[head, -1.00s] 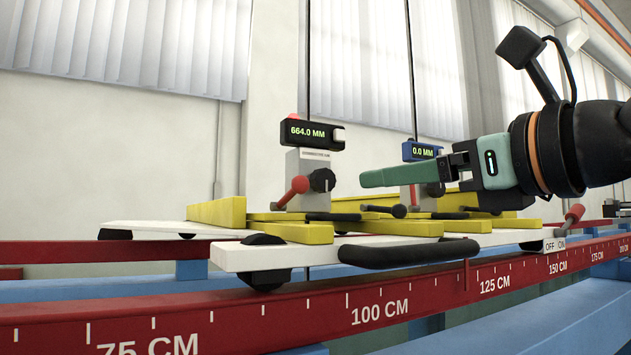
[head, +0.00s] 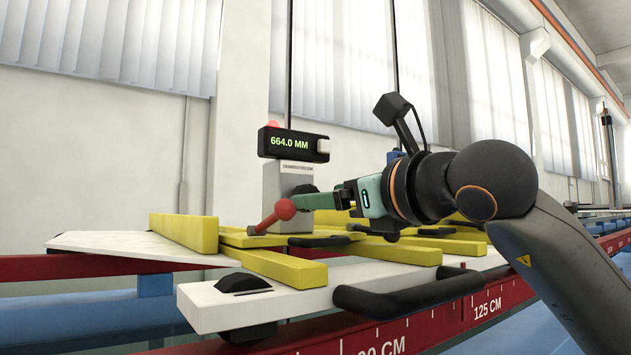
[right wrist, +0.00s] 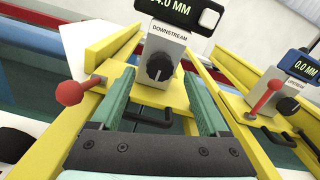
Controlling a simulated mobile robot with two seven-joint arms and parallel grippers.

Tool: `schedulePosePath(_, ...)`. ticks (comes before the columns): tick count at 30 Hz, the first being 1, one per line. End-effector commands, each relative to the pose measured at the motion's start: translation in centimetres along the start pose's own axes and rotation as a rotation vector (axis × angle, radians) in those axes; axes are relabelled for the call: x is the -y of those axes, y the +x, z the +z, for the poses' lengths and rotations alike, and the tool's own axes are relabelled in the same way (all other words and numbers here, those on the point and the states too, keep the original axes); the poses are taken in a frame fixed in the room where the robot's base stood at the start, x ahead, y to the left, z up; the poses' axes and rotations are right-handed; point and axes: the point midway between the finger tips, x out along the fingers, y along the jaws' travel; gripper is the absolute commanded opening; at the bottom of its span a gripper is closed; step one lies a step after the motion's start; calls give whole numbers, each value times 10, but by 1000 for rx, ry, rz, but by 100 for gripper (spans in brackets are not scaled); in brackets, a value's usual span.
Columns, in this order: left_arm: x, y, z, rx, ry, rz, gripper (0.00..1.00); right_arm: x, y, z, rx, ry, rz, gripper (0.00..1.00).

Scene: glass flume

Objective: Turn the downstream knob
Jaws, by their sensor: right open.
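The downstream gauge is a grey block (right wrist: 172,42) labelled DOWNSTREAM, with a black round knob (right wrist: 160,67) on its face. In the right wrist view the knob lies between the two green fingers of my right gripper (right wrist: 158,88), just past their tips; I see no contact. The gripper is open and empty. In the head view the gripper (head: 297,202) reaches in from the right, and the knob (head: 304,189) is partly hidden behind it. The display (head: 291,144) reads 664.0 MM. My left gripper is not in view.
A red-ended lever (head: 285,209) stands beside the downstream block, close to my fingers. The upstream gauge (right wrist: 285,88), with its own knob and red lever, is to the right. Yellow rails (head: 184,232) and a black handle (head: 405,297) lie on the white carriage (head: 250,308).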

Motion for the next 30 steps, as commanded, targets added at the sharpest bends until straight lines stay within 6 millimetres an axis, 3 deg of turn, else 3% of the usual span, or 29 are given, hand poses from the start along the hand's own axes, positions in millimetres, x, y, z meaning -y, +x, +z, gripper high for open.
schedulePosePath(6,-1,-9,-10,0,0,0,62,0,26,1,-1,1,1,78)
schedulePosePath(17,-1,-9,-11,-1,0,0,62,0,31,0,1,-1,0,78)
schedulePosePath(30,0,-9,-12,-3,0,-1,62,0,30,0,1,-1,1,30)
